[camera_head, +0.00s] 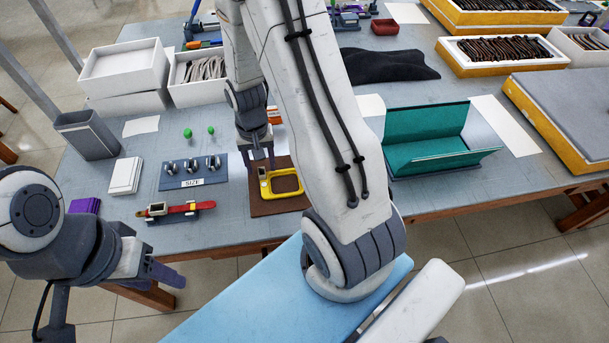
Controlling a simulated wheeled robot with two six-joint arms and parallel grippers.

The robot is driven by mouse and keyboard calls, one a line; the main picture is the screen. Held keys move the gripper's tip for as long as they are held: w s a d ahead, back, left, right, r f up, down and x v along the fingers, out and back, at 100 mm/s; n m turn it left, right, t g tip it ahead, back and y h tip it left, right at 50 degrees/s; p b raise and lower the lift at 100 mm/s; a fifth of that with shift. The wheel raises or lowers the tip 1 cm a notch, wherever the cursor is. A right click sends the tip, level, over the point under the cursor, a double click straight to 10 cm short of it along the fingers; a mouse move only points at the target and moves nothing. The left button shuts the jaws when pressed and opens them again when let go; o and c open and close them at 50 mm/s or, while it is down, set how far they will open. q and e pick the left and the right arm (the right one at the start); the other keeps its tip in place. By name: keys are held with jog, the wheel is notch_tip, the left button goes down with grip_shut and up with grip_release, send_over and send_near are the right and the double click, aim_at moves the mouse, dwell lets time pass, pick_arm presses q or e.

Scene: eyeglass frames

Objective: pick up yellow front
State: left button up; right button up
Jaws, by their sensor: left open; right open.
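The yellow front (284,195), a ring-like frame piece, lies on a brown mat (285,208) on the table. My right gripper (261,165) points down at the left end of the yellow front with its jaws open. Whether its fingers touch the piece is hard to tell. My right arm crosses the middle of the view and hides part of the table behind it. My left gripper (168,274) is open and empty, off the table's front edge at the lower left.
Left of the mat are a blue SIZE board (193,183), a red tool (178,209) and a white block (126,176). A teal open case (430,140) stands to the right. White boxes (125,68) and a grey bin (88,135) are at the back left.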

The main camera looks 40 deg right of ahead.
jog(key=shift+f, duration=0.45)
jog(key=shift+c, duration=0.3)
grip_shut()
notch_tip(320, 180, up, 10)
jog(key=shift+p, duration=0.3)
